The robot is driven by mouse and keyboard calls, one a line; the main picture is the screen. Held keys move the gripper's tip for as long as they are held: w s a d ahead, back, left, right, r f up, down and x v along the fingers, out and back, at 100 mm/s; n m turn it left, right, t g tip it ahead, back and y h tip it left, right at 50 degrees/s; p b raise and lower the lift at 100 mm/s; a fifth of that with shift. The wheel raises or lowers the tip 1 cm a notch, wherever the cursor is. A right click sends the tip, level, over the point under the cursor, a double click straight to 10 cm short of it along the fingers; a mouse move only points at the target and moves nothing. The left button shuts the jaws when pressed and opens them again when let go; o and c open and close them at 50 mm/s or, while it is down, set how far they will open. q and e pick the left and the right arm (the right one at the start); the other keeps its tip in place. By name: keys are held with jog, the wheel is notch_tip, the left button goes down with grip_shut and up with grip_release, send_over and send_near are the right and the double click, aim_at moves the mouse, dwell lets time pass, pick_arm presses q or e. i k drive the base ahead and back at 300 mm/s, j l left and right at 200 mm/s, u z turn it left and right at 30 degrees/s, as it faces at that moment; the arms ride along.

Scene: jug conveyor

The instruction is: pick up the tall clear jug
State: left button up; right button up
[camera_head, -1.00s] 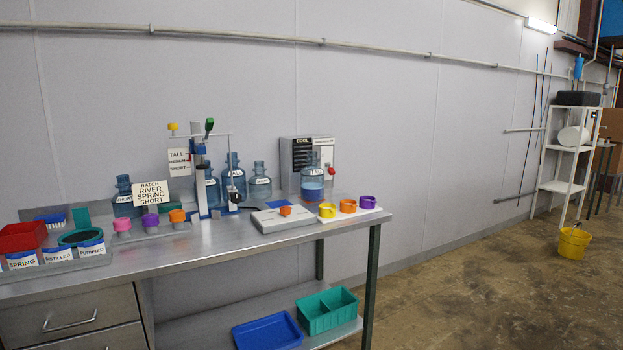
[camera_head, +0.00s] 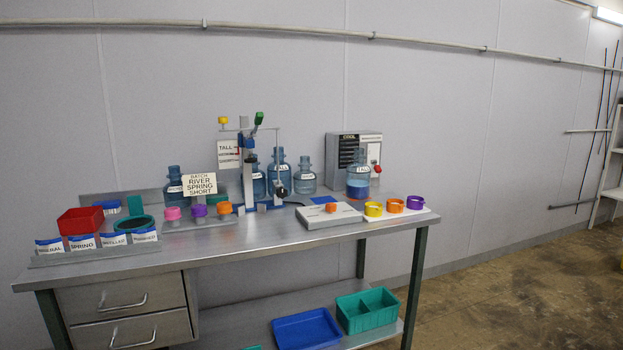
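Several clear bluish jugs stand along the back of the steel bench (camera_head: 200,258). The tallest-looking jug (camera_head: 279,174) stands behind the upright lever device (camera_head: 248,175), which partly covers it. A shorter clear jug (camera_head: 305,177) stands just right of it. Another jug (camera_head: 357,181), with a blue lower part, stands apart in front of the grey machine box; its small label is hard to read. A darker jug (camera_head: 174,188) stands at the left, partly behind the sign. Neither of my grippers is in view.
A batch sign (camera_head: 200,184) reads "RIVER SPRING SHORT". Coloured rings (camera_head: 390,205) and a grey block (camera_head: 329,215) sit near the right front edge. A red bin (camera_head: 80,221) and labelled holders (camera_head: 83,242) are at the left. Blue and green trays (camera_head: 368,312) lie on the lower shelf.

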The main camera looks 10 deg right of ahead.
aim_at(357, 178)
jog(key=i+l+u, duration=0.65)
jog(key=i+l, duration=0.2)
jog(key=i+l+u, duration=0.1)
jog(key=l, duration=0.3)
jog(key=i+l, duration=0.25)
jog(key=i+l+u, duration=0.1)
jog(key=l, duration=0.35)
jog(key=i+l+u, duration=0.1)
jog(key=i+l, duration=0.15)
